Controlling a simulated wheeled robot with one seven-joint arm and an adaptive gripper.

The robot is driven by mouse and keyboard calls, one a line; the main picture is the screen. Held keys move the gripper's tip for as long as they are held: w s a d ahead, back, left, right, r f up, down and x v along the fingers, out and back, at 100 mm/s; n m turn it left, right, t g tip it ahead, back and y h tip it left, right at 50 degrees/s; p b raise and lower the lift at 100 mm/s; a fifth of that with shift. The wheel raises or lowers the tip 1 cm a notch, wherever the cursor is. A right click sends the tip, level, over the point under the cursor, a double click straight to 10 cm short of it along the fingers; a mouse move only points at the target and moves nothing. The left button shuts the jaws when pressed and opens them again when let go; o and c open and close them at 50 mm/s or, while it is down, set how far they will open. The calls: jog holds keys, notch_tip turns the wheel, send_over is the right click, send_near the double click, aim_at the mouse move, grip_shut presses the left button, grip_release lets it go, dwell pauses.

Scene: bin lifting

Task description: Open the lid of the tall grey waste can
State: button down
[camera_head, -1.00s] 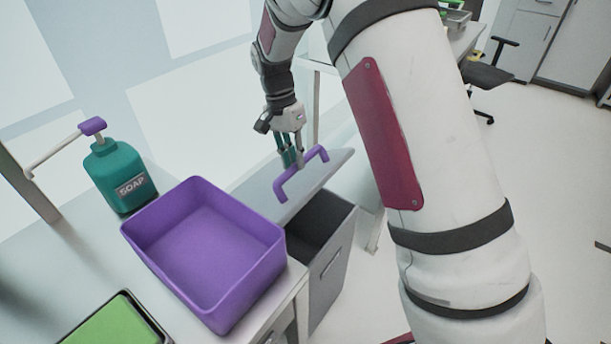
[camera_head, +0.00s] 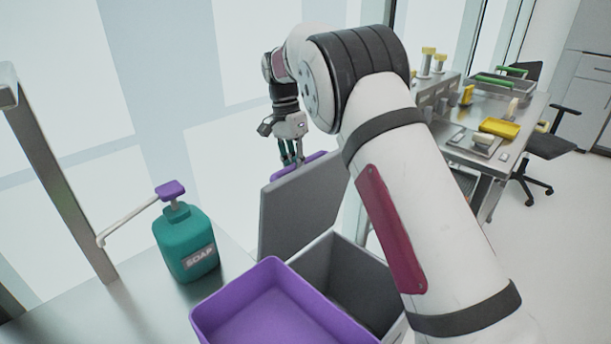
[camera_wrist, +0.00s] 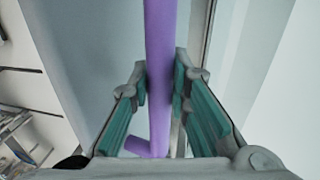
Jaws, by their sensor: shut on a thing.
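The tall grey waste can (camera_head: 322,262) stands behind the purple bin, and I look into its dark open top in the head view. Its grey lid (camera_head: 297,212) stands steeply raised at the can's far side. The lid's purple handle (camera_head: 279,174) is at the lid's upper edge, partly hidden by my fingers. My gripper (camera_head: 292,162) is at that handle. In the wrist view the purple handle bar (camera_wrist: 159,50) runs between the teal pads of my gripper (camera_wrist: 160,88), which is shut on it. My arm hides the can's right part.
A purple open bin (camera_head: 232,302) stands on the counter at the front, near the can. A teal soap bottle (camera_head: 184,244) with a purple pump stands to its left. A metal table (camera_head: 482,158) with several items and a dark chair (camera_head: 548,145) are at the right.

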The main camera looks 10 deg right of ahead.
jog(key=shift+w+a+f, duration=0.15)
jog(key=shift+w+a, duration=0.25)
jog(key=shift+w, duration=0.3)
jog(key=c, duration=1.5)
grip_release()
jog(key=shift+d, duration=0.1)
jog(key=shift+w+a+r, duration=0.15)
jog(key=shift+w+r, duration=0.05)
jog(key=shift+r, duration=1.05)
jog(key=shift+w+a+r, duration=0.15)
jog(key=shift+w+r, duration=0.1)
jog(key=shift+r, duration=1)
jog(key=shift+w+a+r, duration=0.15)
jog(key=shift+w+r, duration=0.05)
jog(key=shift+r, duration=1.05)
